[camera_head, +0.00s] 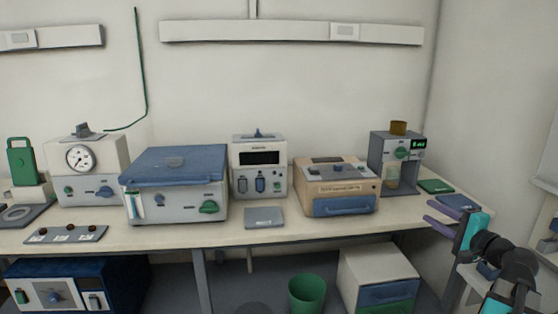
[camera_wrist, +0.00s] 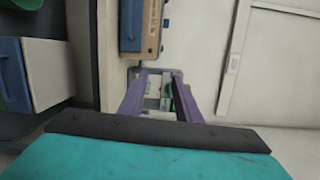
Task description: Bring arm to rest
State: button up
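My gripper (camera_head: 440,213) is at the right end of the bench in the head view, with its purple fingers pointing left toward the bench's right corner. In the wrist view the two purple fingers of my gripper (camera_wrist: 160,100) stand apart with nothing held between them. Beyond the fingertips, the base of the grey machine (camera_wrist: 157,76) shows in the gap. My teal and black arm comes in from the lower right in the head view.
The bench (camera_head: 270,232) carries a blue-lidded box furnace (camera_head: 175,180), a tan furnace (camera_head: 335,187) and a grey dispensing machine (camera_head: 396,160). A green pad (camera_head: 436,186) and a blue pad (camera_head: 458,202) lie near my fingers. A drawer cabinet (camera_head: 376,270) and green bin (camera_head: 307,293) stand below.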

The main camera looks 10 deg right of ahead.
jog(key=w+a+f+n+g+y+p, duration=0.15)
jog(key=w+a+f, duration=0.35)
jog(key=a+f, duration=0.5)
jog(key=w+a+f+n+g+y+p, duration=0.1)
jog(key=w+a+f+g+y+p, duration=0.3)
jog(key=a+f, duration=0.65)
jog(key=s+a+f+n+g, duration=0.2)
jog(key=s+a+f+g, duration=0.1)
jog(key=a+f, duration=0.65)
jog(key=s+a+f+n+g, duration=0.1)
jog(key=s+a+f+g, duration=0.15)
jog(key=a+f, duration=0.65)
jog(key=s+a+f+n+g+h+p, duration=0.1)
jog(key=s+a+f+n+g+p, duration=0.2)
jog(key=s+a+f, duration=0.55)
jog(key=s+a+f+n+g+h+p, duration=0.1)
jog(key=s+a+f+n+g, duration=0.3)
jog(key=s, duration=0.8)
jog(key=s+d+f+n+g+h, duration=0.2)
jog(key=s+f+g+h, duration=0.3)
jog(key=s, duration=0.6)
jog(key=s+d+n, duration=0.2)
jog(key=d+n, duration=0.1)
jog(key=d, duration=0.4)
jog(key=shift+d+f+h, duration=0.15)
jog(key=shift+f+h, duration=0.15)
jog(key=shift+h, duration=0.05)
